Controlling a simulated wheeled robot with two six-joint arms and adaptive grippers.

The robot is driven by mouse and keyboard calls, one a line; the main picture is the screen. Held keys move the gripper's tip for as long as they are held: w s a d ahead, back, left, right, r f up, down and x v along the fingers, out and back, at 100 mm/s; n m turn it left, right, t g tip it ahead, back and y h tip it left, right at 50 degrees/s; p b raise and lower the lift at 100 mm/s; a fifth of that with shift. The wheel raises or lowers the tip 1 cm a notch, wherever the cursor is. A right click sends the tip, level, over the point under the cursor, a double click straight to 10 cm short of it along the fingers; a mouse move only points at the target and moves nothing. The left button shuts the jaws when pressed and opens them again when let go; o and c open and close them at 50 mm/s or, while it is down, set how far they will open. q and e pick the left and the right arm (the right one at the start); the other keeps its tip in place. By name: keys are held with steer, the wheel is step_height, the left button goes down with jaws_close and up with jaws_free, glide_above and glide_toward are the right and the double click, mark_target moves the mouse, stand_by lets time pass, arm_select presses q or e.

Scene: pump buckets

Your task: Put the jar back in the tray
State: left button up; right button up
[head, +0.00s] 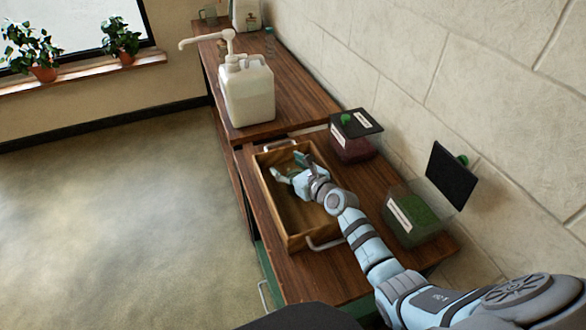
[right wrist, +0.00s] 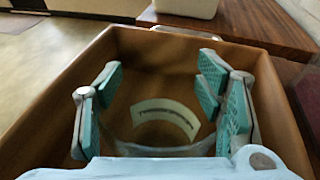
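The jar (right wrist: 165,118) shows in the right wrist view as clear glass with a curved pale label. It is between the finger pads of my right gripper (right wrist: 165,95), inside the tray's walls. I cannot tell whether the pads touch the glass. In the head view my right gripper (head: 292,166) reaches into the wooden tray (head: 270,212), its fingers spread apart; the jar is hard to make out there. The tray lies on the lower brown table top and has metal handles at its ends. My left gripper is not in view.
A clear bin with dark red contents (head: 352,143) and an open bin with green contents (head: 415,215) stand right of the tray, near the wall. A large white pump bottle (head: 248,95) stands on the higher table (head: 290,95) behind. Open floor is at left.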

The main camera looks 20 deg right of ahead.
steer(key=shift+s+r+p, duration=0.25)
steer(key=shift+p, duration=0.05)
steer(key=p+v, duration=0.5)
steer(key=v, duration=0.5)
steer(key=shift+s+d+r, duration=0.1)
steer(key=shift+s+r, duration=0.1)
steer(key=shift+s, duration=0.05)
steer(key=shift+s+d, duration=0.1)
steer(key=shift+s, duration=0.35)
